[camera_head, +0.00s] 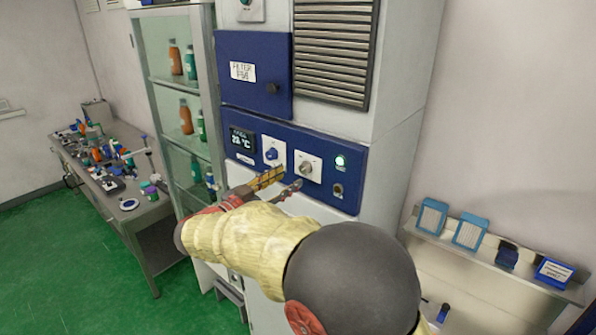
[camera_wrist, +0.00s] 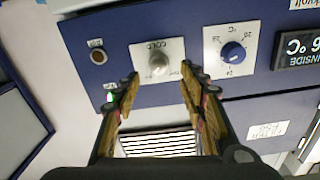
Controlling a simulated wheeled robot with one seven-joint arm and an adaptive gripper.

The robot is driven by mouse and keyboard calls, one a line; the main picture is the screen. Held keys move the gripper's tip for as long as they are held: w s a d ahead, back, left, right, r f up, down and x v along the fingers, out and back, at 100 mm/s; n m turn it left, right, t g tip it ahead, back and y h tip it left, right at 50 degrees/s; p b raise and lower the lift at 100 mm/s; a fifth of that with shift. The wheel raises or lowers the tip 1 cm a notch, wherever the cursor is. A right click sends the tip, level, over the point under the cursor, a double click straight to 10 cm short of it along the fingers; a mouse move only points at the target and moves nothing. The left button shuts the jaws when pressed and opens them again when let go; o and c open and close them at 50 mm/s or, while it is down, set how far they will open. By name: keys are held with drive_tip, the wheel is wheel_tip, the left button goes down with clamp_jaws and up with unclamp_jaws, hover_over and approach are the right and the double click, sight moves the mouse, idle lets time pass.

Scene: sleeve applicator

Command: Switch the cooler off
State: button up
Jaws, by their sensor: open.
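The cooler's blue control panel (camera_head: 318,190) is on the front of a tall grey cabinet. A silver knob on a white plate (camera_head: 306,168) sits mid-panel. In the wrist view, where the panel appears inverted, the silver knob (camera_wrist: 158,66) is on a plate marked COLD. A blue dial (camera_head: 272,153) is left of it and also shows in the wrist view (camera_wrist: 233,52). A green lamp (camera_head: 340,161) is lit. My gripper (camera_head: 281,180) is open and empty, just before the panel. In the wrist view its fingertips (camera_wrist: 159,76) flank the silver knob's position; contact cannot be told.
A dark temperature display (camera_head: 242,140) is at the panel's left and a brown round button (camera_head: 338,190) at lower right. A blue filter door (camera_head: 254,75) is above. A glass cabinet with bottles (camera_head: 178,100) stands left; a shelf with small boxes (camera_head: 480,255) is right.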

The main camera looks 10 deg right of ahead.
sight(302, 170)
drive_tip(key=p+x, duration=0.1)
drive_tip(key=x, duration=0.4)
drive_tip(key=shift+w+d, duration=0.15)
drive_tip(key=shift+d, duration=0.2)
drive_tip(key=shift+c, duration=1.3)
drive_tip(key=c, duration=0.8)
clamp_jaws()
